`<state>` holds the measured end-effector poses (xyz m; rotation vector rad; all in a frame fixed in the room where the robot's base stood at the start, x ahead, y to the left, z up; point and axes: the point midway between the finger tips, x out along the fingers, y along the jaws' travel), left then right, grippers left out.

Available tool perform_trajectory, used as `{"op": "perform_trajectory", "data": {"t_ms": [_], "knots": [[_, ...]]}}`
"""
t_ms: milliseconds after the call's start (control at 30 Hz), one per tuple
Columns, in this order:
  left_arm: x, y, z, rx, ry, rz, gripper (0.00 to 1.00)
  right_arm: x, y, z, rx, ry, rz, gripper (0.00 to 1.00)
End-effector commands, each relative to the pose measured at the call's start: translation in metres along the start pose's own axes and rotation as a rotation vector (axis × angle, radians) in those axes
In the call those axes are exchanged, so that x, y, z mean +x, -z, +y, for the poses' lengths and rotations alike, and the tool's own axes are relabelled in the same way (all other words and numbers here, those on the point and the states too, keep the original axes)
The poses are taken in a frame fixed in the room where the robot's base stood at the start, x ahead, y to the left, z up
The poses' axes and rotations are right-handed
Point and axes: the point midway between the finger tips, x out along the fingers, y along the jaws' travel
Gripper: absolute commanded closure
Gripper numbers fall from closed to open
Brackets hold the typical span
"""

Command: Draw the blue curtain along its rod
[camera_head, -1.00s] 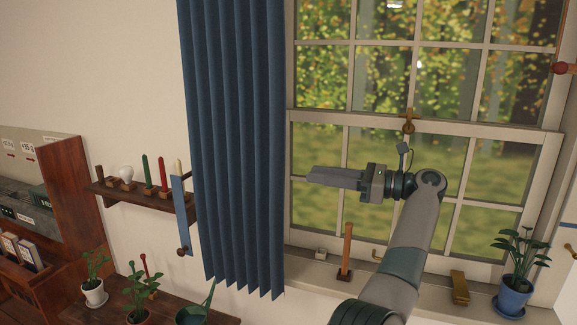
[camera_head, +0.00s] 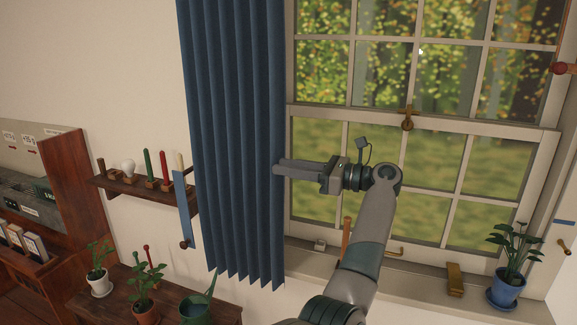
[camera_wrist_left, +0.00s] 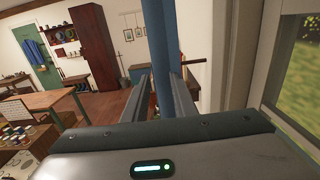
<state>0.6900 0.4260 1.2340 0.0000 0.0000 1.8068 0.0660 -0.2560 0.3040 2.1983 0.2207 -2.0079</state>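The blue curtain (camera_head: 232,130) hangs in long folds at the left side of the window; its top and the rod are out of view. My left gripper (camera_head: 277,168) is level with the curtain's right edge at mid height, its fingertips overlapping that edge. In the left wrist view the two fingers (camera_wrist_left: 160,84) stand apart, open, with the blue curtain edge (camera_wrist_left: 161,40) showing as a vertical strip between them. I cannot tell whether the fingers touch the cloth. My right gripper is in neither view.
The sash window (camera_head: 410,125) with its sill (camera_head: 400,276) lies behind my arm. A wooden peg (camera_head: 346,238), a brass block (camera_head: 454,280) and a blue-potted plant (camera_head: 507,287) stand on the sill. A small shelf (camera_head: 140,193) and potted plants (camera_head: 101,284) are left of the curtain.

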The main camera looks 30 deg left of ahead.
Motion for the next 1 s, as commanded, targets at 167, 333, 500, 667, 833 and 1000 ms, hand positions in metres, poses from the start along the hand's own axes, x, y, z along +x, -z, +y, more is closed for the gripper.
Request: {"op": "perform_trajectory", "data": {"t_ms": [167,333,500,667,833,1000], "knots": [[0.0001,0.0002,-0.0001,0.0,0.0,0.0,0.75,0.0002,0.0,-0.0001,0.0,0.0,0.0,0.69],[0.0,0.0001,-0.0001,0.0,0.0,0.0,1.0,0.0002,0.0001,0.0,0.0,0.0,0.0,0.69],[-0.0001,0.0,-0.0001,0.0,0.0,0.0,1.0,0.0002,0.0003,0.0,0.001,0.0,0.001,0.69],[-0.0001,-0.0001,-0.0002,0.0,0.0,0.0,1.0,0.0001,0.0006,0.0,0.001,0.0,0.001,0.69],[-0.0002,-0.0002,-0.0002,0.0,0.001,0.0,1.0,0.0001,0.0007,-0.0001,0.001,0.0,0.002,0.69],[-0.0002,-0.0003,-0.0002,0.0,0.001,0.0,1.0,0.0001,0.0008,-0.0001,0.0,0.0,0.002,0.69]]}}
